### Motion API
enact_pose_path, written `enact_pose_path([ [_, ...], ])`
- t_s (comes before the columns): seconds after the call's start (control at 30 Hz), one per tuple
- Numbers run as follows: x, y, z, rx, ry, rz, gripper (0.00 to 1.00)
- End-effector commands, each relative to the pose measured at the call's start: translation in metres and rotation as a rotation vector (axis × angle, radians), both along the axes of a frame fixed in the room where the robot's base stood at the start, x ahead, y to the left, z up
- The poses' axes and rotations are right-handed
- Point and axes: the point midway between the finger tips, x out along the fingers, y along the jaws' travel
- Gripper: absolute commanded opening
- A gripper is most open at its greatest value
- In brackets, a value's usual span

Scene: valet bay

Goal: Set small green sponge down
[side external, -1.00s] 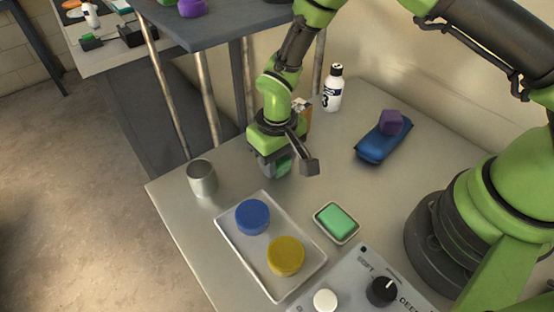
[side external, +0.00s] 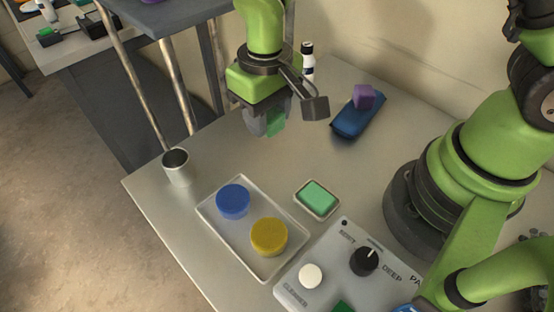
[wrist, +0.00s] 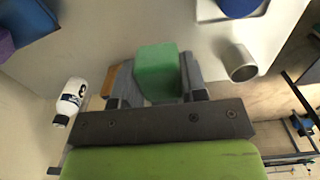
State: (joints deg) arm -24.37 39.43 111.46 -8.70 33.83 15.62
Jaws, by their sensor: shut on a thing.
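My gripper (side external: 268,125) is shut on the small green sponge (side external: 276,122), above the back-left part of the metal table, apart from the tabletop. In the wrist view the sponge (wrist: 157,72) sits between the two grey fingers (wrist: 157,88) and sticks out past them. Another green block (side external: 318,195) lies in a small white dish (side external: 301,203) near the middle of the table.
A tray (side external: 240,262) holds a blue disc (side external: 233,199) and a yellow disc (side external: 269,236). A metal cup (side external: 177,170), a bottle (side external: 307,65), a blue pouch (side external: 352,122) with a purple block (side external: 363,96), and a control panel (side external: 325,285) stand around. An orange-brown thing (wrist: 108,80) shows beside the fingers.

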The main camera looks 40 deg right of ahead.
Motion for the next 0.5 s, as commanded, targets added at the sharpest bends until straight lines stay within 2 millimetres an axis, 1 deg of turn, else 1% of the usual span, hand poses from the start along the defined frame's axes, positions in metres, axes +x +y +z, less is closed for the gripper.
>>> enact_pose_path([
  [0.03, -0.010, 0.000, 0.001, 0.000, 0.002, 0.001, 0.17],
  [0.1, -0.022, -0.001, 0.001, 0.000, 0.000, 0.002, 0.17],
  [0.17, -0.029, -0.002, 0.001, 0.000, 0.000, 0.001, 0.17],
  [0.23, -0.034, -0.002, -0.004, 0.000, 0.002, -0.002, 0.17],
  [0.27, -0.035, -0.003, -0.008, -0.001, 0.003, -0.002, 0.17],
  [0.4, -0.037, -0.003, -0.034, -0.002, 0.006, -0.003, 0.17],
  [0.5, -0.037, -0.003, -0.049, -0.001, 0.004, -0.002, 0.17],
])
